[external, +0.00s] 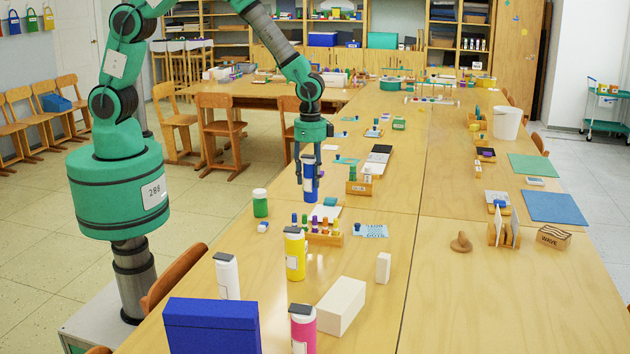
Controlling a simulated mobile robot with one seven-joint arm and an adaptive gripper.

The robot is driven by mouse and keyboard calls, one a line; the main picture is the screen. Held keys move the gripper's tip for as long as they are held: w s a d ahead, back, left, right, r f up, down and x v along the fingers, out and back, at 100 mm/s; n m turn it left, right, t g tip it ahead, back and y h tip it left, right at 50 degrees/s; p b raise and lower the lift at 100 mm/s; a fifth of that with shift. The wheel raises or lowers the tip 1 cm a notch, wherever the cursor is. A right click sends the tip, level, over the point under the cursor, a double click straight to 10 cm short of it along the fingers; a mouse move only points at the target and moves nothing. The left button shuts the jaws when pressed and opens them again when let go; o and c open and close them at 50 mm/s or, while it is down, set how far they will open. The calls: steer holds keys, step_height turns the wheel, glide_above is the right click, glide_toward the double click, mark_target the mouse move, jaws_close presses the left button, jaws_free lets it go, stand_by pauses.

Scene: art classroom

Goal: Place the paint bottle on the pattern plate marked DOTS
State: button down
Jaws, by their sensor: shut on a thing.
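My gripper (309,163) points down over the long table and is shut on a blue paint bottle (309,185). The bottle is upright, with a pale label on its side. I cannot tell whether its base touches the table. A light blue plate (371,230) lies flat on the table, nearer the camera and to the right of the bottle. Its small lettering seems to read DOTS.
A WAVE block (553,237) is right.

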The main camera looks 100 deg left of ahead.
steer(key=w+a+f, duration=0.3)
steer(key=f, duration=0.3)
steer(key=shift+w, duration=0.4)
steer(key=shift+w, duration=0.1)
steer(key=w+a+f, duration=0.1)
steer(key=w+a, duration=0.2)
steer(key=w, duration=1.2)
steer(key=shift+w+f+b, duration=0.2)
steer(key=shift+w+b, duration=0.05)
steer(key=shift+b, duration=0.2)
steer(key=shift+f, duration=1.75)
steer(key=shift+f+b, duration=0.1)
steer(key=shift+b, duration=0.2)
